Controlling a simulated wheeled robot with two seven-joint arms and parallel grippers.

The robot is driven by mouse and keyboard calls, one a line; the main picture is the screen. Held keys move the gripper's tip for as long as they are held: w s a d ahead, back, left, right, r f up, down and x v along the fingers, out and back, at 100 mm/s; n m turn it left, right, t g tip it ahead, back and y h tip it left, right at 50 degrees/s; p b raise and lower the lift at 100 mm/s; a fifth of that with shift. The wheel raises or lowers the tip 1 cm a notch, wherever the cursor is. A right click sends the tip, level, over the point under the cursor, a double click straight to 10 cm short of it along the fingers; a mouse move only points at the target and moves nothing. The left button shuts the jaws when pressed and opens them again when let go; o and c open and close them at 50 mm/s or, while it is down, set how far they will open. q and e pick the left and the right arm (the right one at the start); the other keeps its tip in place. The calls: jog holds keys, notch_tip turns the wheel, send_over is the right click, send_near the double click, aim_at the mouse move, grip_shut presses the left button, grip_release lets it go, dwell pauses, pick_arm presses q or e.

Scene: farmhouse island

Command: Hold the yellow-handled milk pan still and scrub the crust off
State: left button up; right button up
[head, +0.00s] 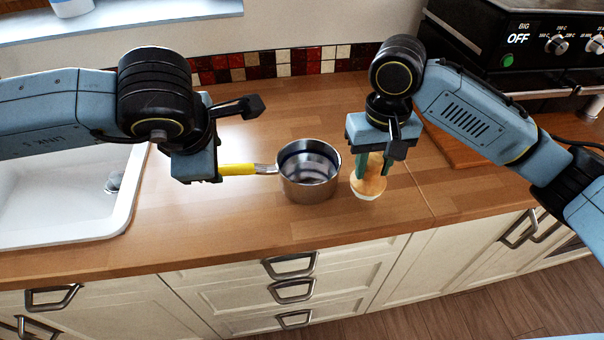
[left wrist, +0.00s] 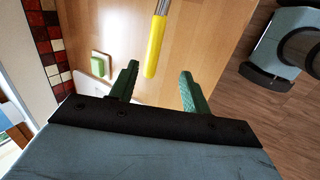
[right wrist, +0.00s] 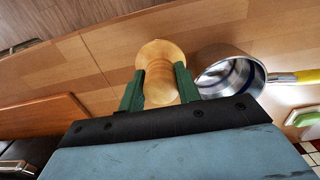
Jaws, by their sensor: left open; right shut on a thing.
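The steel milk pan (head: 308,186) stands upright on the wooden counter, its yellow handle (head: 238,170) pointing left. A dark band shows inside it in the head view; I cannot make out crust. My left gripper (head: 219,170) is open at the handle's free end. In the left wrist view the yellow handle (left wrist: 154,48) reaches between the spread fingertips, with no contact visible. My right gripper (right wrist: 158,80) is shut on a round wooden scrubber (right wrist: 158,55), pale underneath, just right of the pan. I cannot tell whether the scrubber (head: 369,188) touches the counter.
A white sink (head: 70,215) lies at the left. A green sponge (left wrist: 98,66) on a pale holder is behind the handle. A black stove (head: 500,50) and a wooden board (head: 450,145) are at the right. Counter in front of the pan is clear.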

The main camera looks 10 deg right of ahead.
aim_at(221, 168)
jog(key=shift+f, duration=0.1)
pick_arm(q)
jog(key=b+x, duration=0.1)
jog(key=x, duration=0.3)
jog(key=a+b+x, duration=0.1)
jog(key=x, duration=0.3)
jog(key=w+b+x, duration=0.1)
jog(key=x, duration=0.3)
jog(key=shift+a+r+b, duration=0.2)
jog(key=shift+r+b, duration=0.1)
jog(key=shift+b, duration=0.1)
pick_arm(e)
notch_tip(221, 168, down, 4)
jog(key=shift+r, duration=0.15)
pick_arm(q)
jog(key=shift+c, duration=0.5)
grip_shut()
jog(key=shift+r, duration=0.1)
